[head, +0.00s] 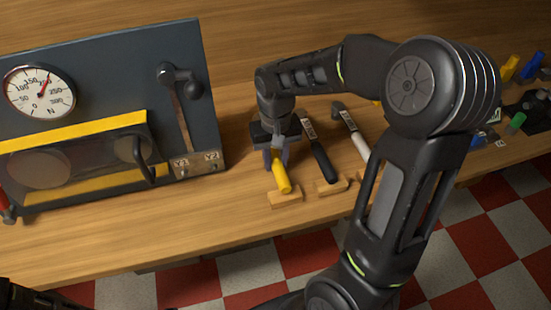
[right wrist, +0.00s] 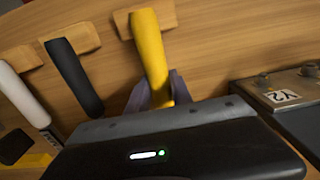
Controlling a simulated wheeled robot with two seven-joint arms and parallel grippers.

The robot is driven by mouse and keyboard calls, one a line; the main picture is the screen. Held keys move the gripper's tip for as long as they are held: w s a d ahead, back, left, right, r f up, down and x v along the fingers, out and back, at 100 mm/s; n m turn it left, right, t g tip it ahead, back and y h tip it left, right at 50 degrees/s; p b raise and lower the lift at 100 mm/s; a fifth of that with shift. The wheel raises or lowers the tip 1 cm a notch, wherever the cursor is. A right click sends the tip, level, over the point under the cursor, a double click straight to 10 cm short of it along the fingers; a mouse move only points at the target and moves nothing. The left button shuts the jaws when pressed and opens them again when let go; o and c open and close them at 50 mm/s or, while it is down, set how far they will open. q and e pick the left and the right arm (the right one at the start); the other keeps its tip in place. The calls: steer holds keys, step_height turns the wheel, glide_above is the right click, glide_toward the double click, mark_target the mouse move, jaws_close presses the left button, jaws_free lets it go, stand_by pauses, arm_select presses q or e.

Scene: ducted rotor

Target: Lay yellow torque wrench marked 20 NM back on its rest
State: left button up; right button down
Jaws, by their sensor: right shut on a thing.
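The yellow torque wrench (head: 282,178) is at the left end of the row of wrenches on the bench. My right gripper (head: 276,160) is shut on it from above. Its handle end lies over a wooden rest (head: 286,198); I cannot tell whether it touches. In the right wrist view the yellow handle (right wrist: 150,55) runs up from between my fingers to the wooden block (right wrist: 165,17). Its 20 NM marking and head are hidden under my gripper. My left gripper is not in view.
A black-handled wrench (head: 322,160) and a white-handled wrench (head: 356,142) lie to the right on rests. A grey test panel (head: 110,60) with gauge and lever stands to the left. Small coloured items (head: 517,120) lie far right. The bench front is clear.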

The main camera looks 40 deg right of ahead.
steer(key=shift+f+b, duration=0.3)
steer(key=shift+f, duration=0.1)
stand_by(0.3)
steer(key=c, duration=1.1)
jaws_free()
steer(key=shift+o, duration=0.2)
step_height(320, 180, up, 8)
steer(key=shift+f, duration=0.1)
